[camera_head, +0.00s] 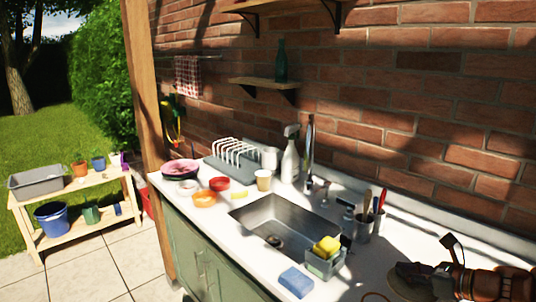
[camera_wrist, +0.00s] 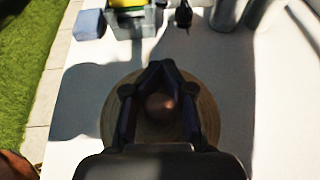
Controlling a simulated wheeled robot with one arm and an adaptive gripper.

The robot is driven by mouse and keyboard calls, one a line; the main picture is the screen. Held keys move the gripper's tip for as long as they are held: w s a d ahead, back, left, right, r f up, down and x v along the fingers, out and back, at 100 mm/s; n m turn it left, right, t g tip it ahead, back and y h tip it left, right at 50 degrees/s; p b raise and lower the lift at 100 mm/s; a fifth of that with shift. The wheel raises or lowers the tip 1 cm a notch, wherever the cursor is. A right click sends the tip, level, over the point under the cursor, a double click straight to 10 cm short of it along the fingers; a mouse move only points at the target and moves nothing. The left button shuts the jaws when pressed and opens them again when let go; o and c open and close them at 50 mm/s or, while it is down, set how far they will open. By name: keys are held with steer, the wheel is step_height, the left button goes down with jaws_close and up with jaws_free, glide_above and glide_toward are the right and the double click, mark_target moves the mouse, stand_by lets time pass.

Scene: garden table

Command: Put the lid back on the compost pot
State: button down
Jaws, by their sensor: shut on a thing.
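The lid is a round, tan, wood-like disc with a knob; it shows in the wrist view (camera_wrist: 205,125) and at the lower right of the head view (camera_head: 405,286). My gripper (camera_wrist: 160,98) is shut on the lid's knob, with a dark finger on each side. In the head view my gripper (camera_head: 432,282) is over the right part of the counter. I cannot tell how high the lid is above the counter. No compost pot is clearly recognisable. A reddish-brown shape (camera_wrist: 14,166) is cut off at the lower left of the wrist view.
The white counter (camera_head: 335,285) holds a sink (camera_head: 278,225), a blue sponge (camera_head: 296,281), a caddy with yellow sponges (camera_head: 325,263) and a utensil holder (camera_head: 372,222). Bowls and a dish rack (camera_head: 230,168) stand farther left. A brick wall (camera_head: 420,110) runs behind.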

steer(key=w+a+r+m+h, duration=0.1)
steer(key=w+a+r, duration=0.1)
steer(key=w+a, duration=0.3)
steer(key=w+a+r+m+t+h+p, duration=0.1)
steer(key=w+a+r, duration=0.1)
steer(key=w+a, duration=0.2)
steer(key=w+a+r+m+h, duration=0.1)
steer(key=w+a+r+h, duration=0.1)
steer(key=w+a, duration=0.3)
steer(key=shift+w+a+m+t+p, duration=0.3)
steer(key=shift+w+m+t, duration=0.1)
steer(key=shift+w, duration=0.15)
steer(key=shift+w+a, duration=0.1)
steer(key=shift+a, duration=0.4)
